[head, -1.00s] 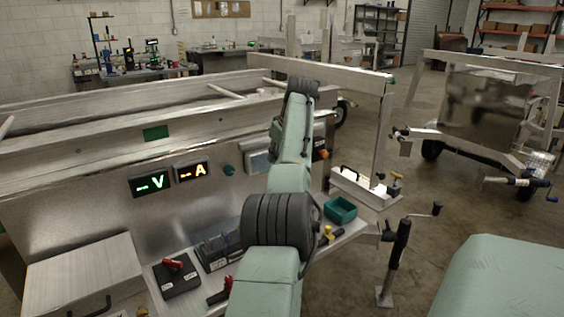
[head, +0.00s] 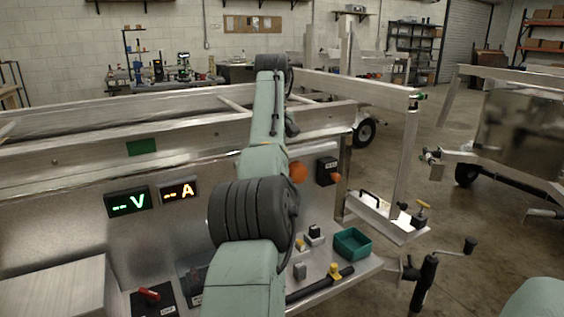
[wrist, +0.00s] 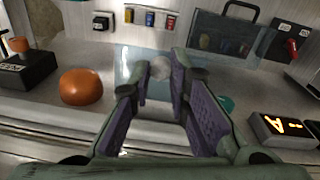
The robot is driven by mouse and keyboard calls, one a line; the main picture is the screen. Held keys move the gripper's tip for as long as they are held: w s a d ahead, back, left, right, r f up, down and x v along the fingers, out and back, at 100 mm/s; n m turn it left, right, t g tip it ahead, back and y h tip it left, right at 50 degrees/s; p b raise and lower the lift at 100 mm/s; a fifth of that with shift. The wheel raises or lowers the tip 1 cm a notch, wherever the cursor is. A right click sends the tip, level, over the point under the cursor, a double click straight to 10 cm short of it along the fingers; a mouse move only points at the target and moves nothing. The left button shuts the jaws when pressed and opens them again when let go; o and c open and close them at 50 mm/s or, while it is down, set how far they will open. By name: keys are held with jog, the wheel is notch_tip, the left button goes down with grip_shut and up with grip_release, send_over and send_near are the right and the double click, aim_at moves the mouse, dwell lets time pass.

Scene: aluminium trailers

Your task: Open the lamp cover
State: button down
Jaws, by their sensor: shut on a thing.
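The lamp cover looks like a pale, see-through bluish panel (wrist: 128,66) on the metal front, partly hidden by my fingers in the wrist view. A small round greyish knob (wrist: 160,67) sits between my fingertips. My gripper (wrist: 161,74), with purple inner pads, is shut on this knob. How far the cover is swung cannot be told. In the head view my arm hides the gripper and the cover.
An orange dome (wrist: 82,87) stands beside the gripper; it also shows in the head view (head: 298,172). A green tray (head: 352,244) and small blocks lie on the shelf below.

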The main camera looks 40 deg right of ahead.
jog(key=shift+w+d+r+g+p, duration=0.15)
jog(key=shift+r+p, duration=0.1)
jog(key=shift+p, duration=0.4)
jog(key=shift+w+a+r+g+p, duration=0.15)
jog(key=shift+r+p, duration=0.1)
jog(key=shift+p, duration=0.35)
jog(key=shift+d+f+p, duration=0.1)
jog(key=shift+p, duration=0.3)
jog(key=c, duration=1.5)
grip_release()
jog(key=shift+s+f, duration=0.1)
